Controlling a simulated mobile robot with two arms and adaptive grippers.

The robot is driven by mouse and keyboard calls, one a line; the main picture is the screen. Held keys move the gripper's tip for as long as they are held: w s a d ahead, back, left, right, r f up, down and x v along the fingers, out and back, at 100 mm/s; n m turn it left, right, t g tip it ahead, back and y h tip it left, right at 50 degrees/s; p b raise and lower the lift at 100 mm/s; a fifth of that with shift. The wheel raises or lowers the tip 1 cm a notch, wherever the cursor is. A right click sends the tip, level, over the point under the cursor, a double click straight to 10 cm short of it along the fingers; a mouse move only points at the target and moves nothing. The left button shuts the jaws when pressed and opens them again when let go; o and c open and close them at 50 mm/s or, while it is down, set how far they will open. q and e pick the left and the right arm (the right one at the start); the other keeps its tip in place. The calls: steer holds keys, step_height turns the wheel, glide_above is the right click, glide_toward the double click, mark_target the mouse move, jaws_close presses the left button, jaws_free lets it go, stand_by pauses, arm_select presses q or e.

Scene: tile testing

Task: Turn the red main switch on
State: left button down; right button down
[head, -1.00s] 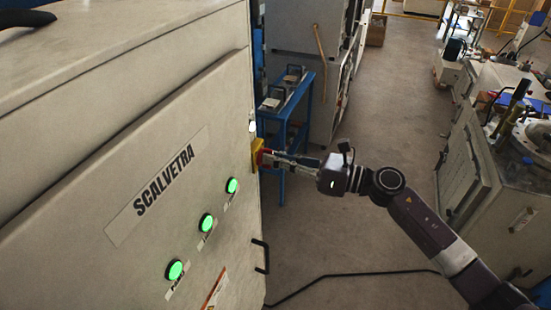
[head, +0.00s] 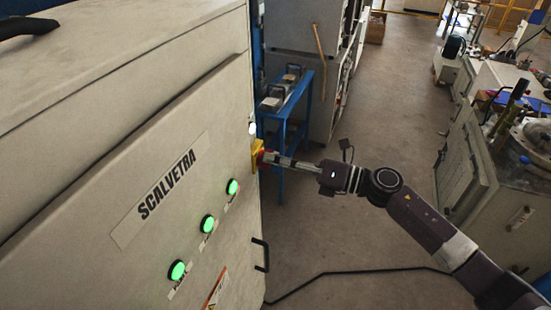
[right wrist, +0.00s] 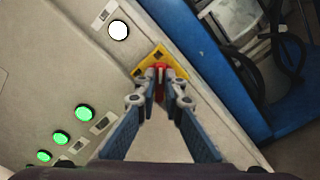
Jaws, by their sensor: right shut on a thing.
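The red main switch (right wrist: 159,68) sits on a yellow plate (right wrist: 150,58) on the side of the beige machine; the plate also shows in the head view (head: 256,155). My right gripper (right wrist: 160,80) has its two fingers closed on the red switch handle, and its fingertips hide part of it. In the head view the right gripper (head: 272,158) reaches the switch from the right. A white lamp (right wrist: 119,30) beside the plate is lit. My left gripper is not in view.
The SCALVETRA machine (head: 90,120) fills the left side, with several lit green buttons (head: 207,223) and a black handle (head: 261,255). A blue stand (head: 283,130) is behind the switch. Open floor (head: 370,250) lies to the right, crossed by a black cable.

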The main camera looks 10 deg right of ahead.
stand_by(0.3)
steer(key=c, duration=2.3)
jaws_free()
steer(key=v, duration=1.2)
